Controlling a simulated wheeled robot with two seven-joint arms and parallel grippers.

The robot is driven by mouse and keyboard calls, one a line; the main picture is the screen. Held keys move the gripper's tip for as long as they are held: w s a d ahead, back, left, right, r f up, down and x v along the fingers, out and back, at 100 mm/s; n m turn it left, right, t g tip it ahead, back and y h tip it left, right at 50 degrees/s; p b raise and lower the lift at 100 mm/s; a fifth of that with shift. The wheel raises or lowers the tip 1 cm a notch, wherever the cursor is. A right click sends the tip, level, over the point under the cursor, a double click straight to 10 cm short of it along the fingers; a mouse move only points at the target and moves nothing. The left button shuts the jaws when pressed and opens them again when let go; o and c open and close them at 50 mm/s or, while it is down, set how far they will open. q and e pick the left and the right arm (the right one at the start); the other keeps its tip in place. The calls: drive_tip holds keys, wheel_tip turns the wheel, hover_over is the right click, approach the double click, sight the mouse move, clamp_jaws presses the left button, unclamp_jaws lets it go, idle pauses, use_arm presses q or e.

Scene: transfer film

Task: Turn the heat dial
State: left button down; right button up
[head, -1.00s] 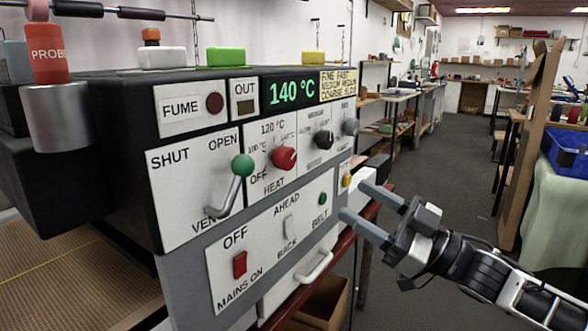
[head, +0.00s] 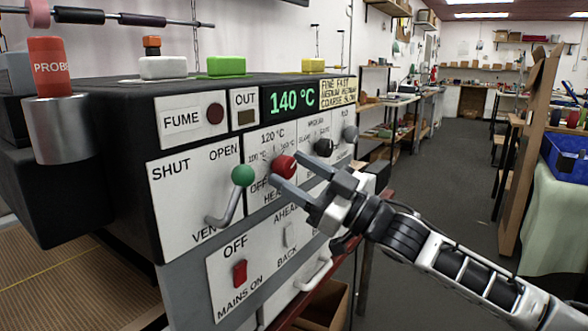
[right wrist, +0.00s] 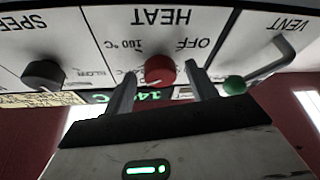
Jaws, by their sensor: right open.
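The red heat dial (head: 285,168) is on the white front panel of the black machine, between the OFF and 160 °C marks, under the green 140 °C display (head: 292,100). In the right wrist view the dial (right wrist: 159,69) appears upside down. My right gripper (head: 276,167) is open, with one finger on each side of the dial; the two fingers (right wrist: 160,72) also flank it in the right wrist view. I cannot tell whether they touch it. My left gripper is not in view.
A vent lever with a green knob (head: 243,176) stands out just left of the dial. A black speed knob (head: 323,147) is to its right. A red mains switch (head: 240,273) is below. The aisle (head: 440,180) at the right is clear floor.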

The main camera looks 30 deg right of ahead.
drive_tip(key=shift+w+a+r, duration=0.1)
drive_tip(key=shift+w+a, duration=0.1)
drive_tip(key=shift+w, duration=0.05)
drive_tip(key=c, duration=1)
